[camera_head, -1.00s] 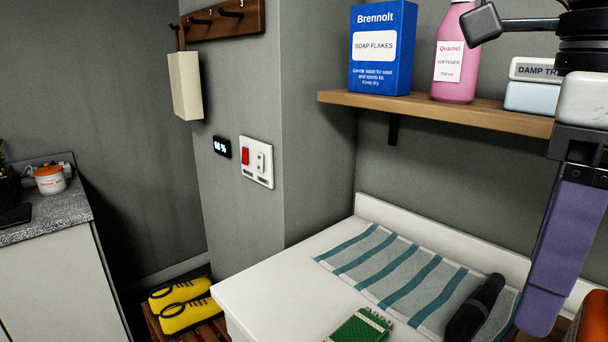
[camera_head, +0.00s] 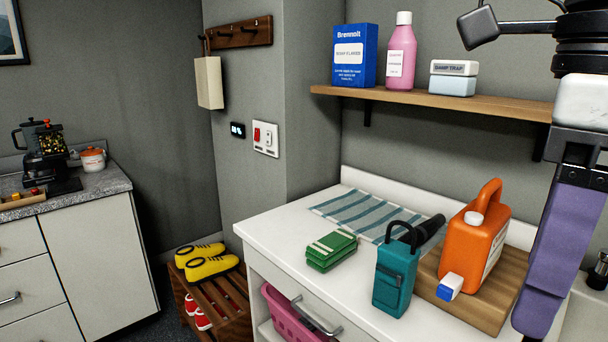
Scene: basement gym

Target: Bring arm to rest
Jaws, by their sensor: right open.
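My right arm comes down the right side of the head view, with a purple link below a white and black joint. My right gripper (camera_head: 482,26) shows only in part at the top right edge, with a dark finger reaching left in front of the grey wall. It is open, and nothing is seen in it. The rest of it is cut off by the picture edge. My left arm and left gripper are not in view.
The shelf (camera_head: 430,98) above holds a blue box, pink bottle and damp trap. Floor shows at lower left.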

